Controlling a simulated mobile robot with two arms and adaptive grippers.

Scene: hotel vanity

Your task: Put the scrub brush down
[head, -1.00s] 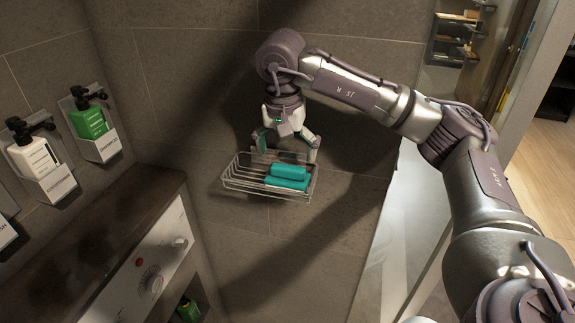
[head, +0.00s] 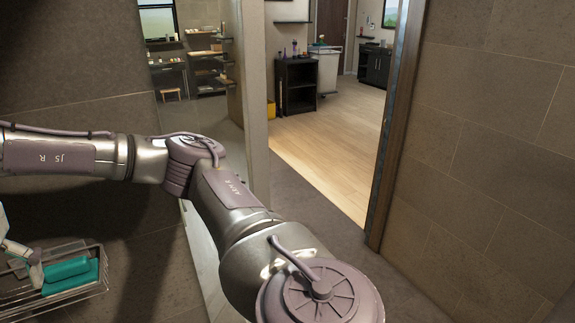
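A wire basket (head: 92,291) is fixed to the tiled wall at the lower left, cut off by the picture's left edge. Teal items (head: 70,274) lie in it; I cannot tell whether one of them is the scrub brush. Part of my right gripper (head: 24,262) shows at the far left edge, with a pale finger reaching down into the basket beside the teal items. My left gripper is not in view.
An open doorway leads to a wooden floor (head: 325,140) with a dark cabinet (head: 297,86) and a white cart (head: 327,72). A tiled wall (head: 490,150) closes the right side.

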